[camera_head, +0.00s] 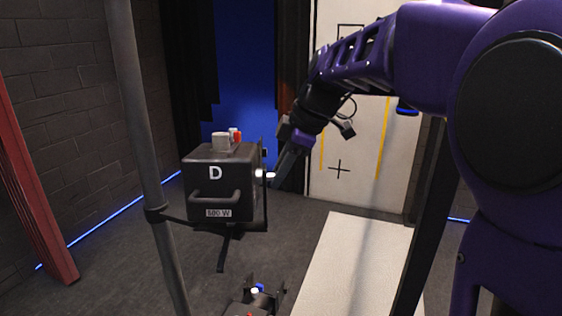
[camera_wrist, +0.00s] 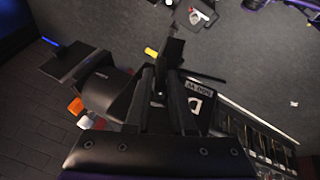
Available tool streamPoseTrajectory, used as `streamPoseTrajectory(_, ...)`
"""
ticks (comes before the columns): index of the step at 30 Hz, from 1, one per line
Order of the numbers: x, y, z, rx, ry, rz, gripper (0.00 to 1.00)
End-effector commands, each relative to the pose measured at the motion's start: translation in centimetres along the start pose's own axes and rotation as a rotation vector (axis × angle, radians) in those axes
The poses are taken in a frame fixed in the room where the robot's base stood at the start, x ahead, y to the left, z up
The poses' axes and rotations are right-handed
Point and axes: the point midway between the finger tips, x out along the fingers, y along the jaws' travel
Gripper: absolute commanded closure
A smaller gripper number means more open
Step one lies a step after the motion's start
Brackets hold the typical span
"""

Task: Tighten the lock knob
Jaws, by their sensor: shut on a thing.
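A dark lamp housing (camera_head: 232,180) marked "D" hangs on a yoke bracket (camera_head: 262,208) beside a grey pole. My gripper (camera_head: 272,174) reaches in from the right, with its fingertips at the housing's right side, where the bracket meets it. A small pale spot shows at the fingertips. My gripper is shut on the lock knob, which the fingers and bracket mostly hide. In the wrist view, my gripper's fingers (camera_wrist: 161,78) close together beside the lamp housing (camera_wrist: 200,106), and the knob cannot be made out clearly.
The grey pole (camera_head: 146,150) stands left of the lamp. White and red pieces (camera_head: 222,140) sit on its top. Another dark fixture (camera_head: 254,303) is below on the floor.

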Motion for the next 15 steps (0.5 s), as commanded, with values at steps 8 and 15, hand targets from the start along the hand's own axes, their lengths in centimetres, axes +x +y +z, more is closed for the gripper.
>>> streamPoseTrajectory(8, -0.6, 0.62, -0.24, 0.094, 0.0, -0.226, 1.0)
streamPoseTrajectory(15, 0.11, 0.78, 0.01, 0.18, 0.003, -0.434, 1.0)
